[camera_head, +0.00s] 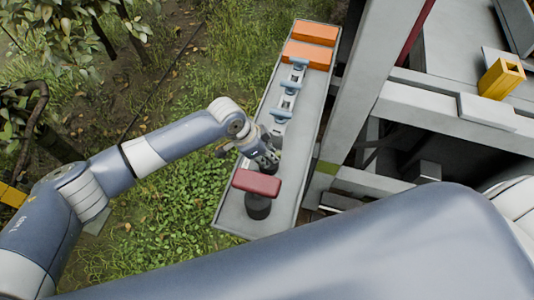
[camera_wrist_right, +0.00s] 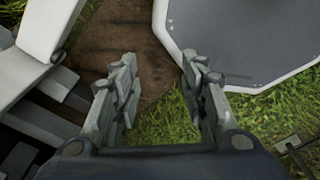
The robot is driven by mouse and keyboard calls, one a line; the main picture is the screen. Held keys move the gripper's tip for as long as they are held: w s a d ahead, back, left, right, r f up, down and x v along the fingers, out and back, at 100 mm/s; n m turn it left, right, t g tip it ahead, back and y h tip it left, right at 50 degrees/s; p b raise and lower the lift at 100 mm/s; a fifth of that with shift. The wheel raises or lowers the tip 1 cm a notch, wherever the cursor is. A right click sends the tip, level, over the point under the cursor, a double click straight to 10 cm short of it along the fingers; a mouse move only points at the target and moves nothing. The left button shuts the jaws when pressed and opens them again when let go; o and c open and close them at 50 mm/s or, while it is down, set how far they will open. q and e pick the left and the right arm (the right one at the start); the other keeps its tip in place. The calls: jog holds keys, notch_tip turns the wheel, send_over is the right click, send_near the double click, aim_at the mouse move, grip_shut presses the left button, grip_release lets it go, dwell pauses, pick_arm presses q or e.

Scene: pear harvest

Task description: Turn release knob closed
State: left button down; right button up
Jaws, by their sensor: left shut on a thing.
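A long grey panel (camera_head: 228,216) carries the controls in the head view. A red bar handle (camera_head: 257,183) sits on a black round base (camera_head: 258,208) at its near end. My left gripper (camera_head: 268,158) is just beyond the red handle, pointing down at the panel. It is shut on a dark knob-like part (camera_head: 271,168), mostly hidden by the fingers and the red handle. I cannot tell how far this part is turned. My right gripper (camera_wrist_right: 160,62) is open and empty in the right wrist view, above grass and soil.
Several blue-handled levers (camera_head: 290,87) and two orange blocks (camera_head: 306,54) line the panel's far part. A grey frame post (camera_head: 362,85) stands close on the right. Grass lies left of the panel. A white-rimmed grey plate (camera_wrist_right: 245,40) is beside my right gripper.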

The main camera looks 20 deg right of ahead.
jog(key=shift+d, duration=0.15)
pick_arm(q)
jog(key=shift+w+f+m+b, duration=0.1)
jog(key=shift+m+b, duration=0.2)
jog(key=shift+b, duration=0.1)
jog(key=shift+f+m+g+b, duration=0.1)
jog(key=shift+m+g+b, duration=0.2)
jog(key=shift+m+b, duration=0.3)
jog(key=m+g+b, duration=0.1)
jog(key=m+b, duration=0.1)
jog(key=b, duration=0.1)
jog(key=shift+w+m, duration=0.1)
jog(key=shift+m, duration=0.2)
jog(key=shift+d+r+m+g+y+b, duration=0.15)
jog(key=shift+m+g+y+b, duration=0.3)
jog(key=shift+m+b, duration=0.95)
pick_arm(e)
notch_tip(320, 180, down, 8)
jog(key=shift+d, duration=0.35)
pick_arm(q)
jog(key=shift+r, duration=0.1)
pick_arm(e)
jog(key=shift+a, duration=0.2)
pick_arm(q)
jog(key=c, duration=1.5)
grip_release()
